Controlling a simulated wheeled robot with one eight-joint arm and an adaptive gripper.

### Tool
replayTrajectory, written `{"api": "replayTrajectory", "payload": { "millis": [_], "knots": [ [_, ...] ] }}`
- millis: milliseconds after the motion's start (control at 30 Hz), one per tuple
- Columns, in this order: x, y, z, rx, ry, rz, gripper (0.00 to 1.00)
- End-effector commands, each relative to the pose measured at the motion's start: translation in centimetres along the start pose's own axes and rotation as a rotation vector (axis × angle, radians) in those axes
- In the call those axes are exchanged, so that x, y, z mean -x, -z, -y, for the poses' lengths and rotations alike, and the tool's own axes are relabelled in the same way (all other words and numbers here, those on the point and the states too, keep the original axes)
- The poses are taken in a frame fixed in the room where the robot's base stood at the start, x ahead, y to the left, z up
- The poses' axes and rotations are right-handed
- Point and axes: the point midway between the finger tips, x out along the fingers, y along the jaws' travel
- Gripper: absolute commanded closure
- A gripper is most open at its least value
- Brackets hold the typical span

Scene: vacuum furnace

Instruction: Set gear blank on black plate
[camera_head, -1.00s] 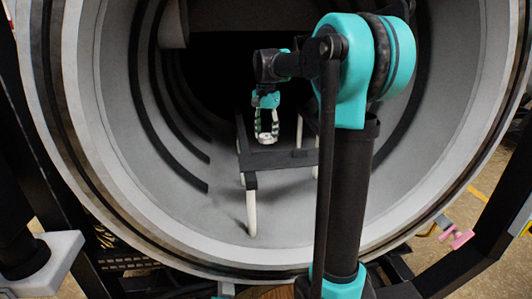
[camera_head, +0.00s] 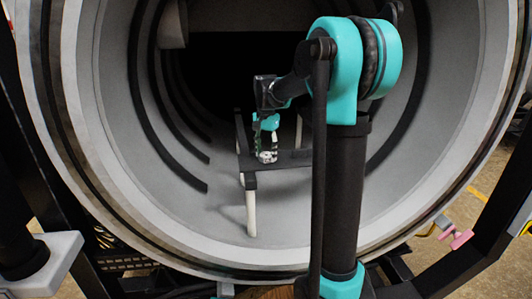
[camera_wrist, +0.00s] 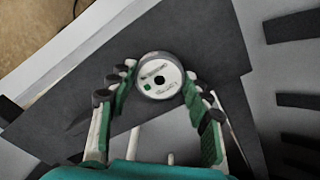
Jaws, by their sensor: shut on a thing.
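The gear blank is a small pale round disc with a dark centre hole and a small green mark, seen in the wrist view (camera_wrist: 160,68). It shows smaller in the head view (camera_head: 268,157). My gripper (camera_head: 266,151) is shut on it, its green-padded fingers on either side of the disc in the wrist view (camera_wrist: 158,82). The black plate (camera_head: 294,158) lies across a stand with pale legs inside the furnace. It also fills the area behind the disc in the wrist view (camera_wrist: 205,40). The disc is over the plate; I cannot tell whether it touches.
The round grey furnace wall (camera_head: 130,150) curves close around the stand on both sides. A pale stand leg (camera_head: 251,213) rises from the chamber floor. My arm hides the right part of the stand. The chamber floor left of the stand is clear.

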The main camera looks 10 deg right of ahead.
Motion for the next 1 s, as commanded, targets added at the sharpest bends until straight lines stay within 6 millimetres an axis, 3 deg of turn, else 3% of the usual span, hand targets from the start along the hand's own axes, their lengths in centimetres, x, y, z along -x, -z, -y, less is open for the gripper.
{"api": "replayTrajectory", "payload": {
  "millis": [33,200,567,767,1000],
  "knots": [
    [-0.1,0.0,0.0,0.000,0.000,0.000,0.50],
    [-0.1,0.0,0.0,0.000,0.000,0.000,0.30],
    [0.3,0.0,0.0,0.000,0.000,0.000,0.30],
    [3.1,0.0,0.0,0.000,0.000,0.000,0.30],
    [8.1,0.0,0.0,0.000,0.000,0.000,0.30]
  ]
}}
